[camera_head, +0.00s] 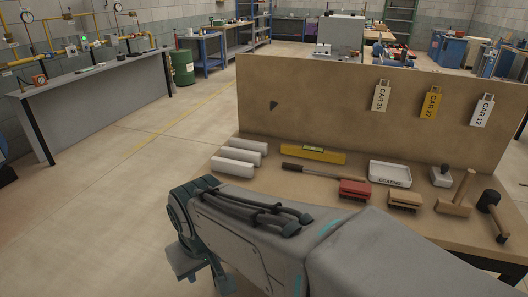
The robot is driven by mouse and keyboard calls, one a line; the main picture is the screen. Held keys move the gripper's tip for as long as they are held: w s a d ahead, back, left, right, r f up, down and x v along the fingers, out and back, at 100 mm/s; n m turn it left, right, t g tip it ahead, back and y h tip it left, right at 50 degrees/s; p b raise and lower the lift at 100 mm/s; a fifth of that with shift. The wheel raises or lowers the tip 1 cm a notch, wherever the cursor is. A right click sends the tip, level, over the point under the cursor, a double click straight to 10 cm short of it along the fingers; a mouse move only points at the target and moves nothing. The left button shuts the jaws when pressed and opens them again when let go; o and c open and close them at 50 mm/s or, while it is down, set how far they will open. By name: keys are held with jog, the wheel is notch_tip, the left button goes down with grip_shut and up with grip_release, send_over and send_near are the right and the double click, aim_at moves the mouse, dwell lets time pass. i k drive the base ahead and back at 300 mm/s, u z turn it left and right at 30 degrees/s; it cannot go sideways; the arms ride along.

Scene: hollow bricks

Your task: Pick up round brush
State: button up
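No brush that is clearly round can be picked out. A red block brush (355,188) with dark bristles lies on the workbench (300,168), near the middle. A tan wooden block brush (405,199) with dark bristles lies to its right. A small pale block with a dark knob on top (441,177) stands further right; I cannot tell what it is. My grey arm crosses the lower middle of the view, in front of the bench, and hides part of its near edge.
White cylinders (237,157), a yellow level (313,154), a dark rod (318,172), a white tray (390,174), a wooden mallet (457,194) and a black-headed mallet (492,210) lie around the brushes. An upright back panel (330,110) with hanging tags stands behind. Open floor (130,200) lies left.

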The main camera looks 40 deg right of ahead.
aim_at(285, 165)
jog(key=z, duration=0.45)
jog(key=i, duration=0.85)
jog(key=z, duration=1.3)
jog(key=i, duration=0.5)
jog(key=z, duration=0.55)
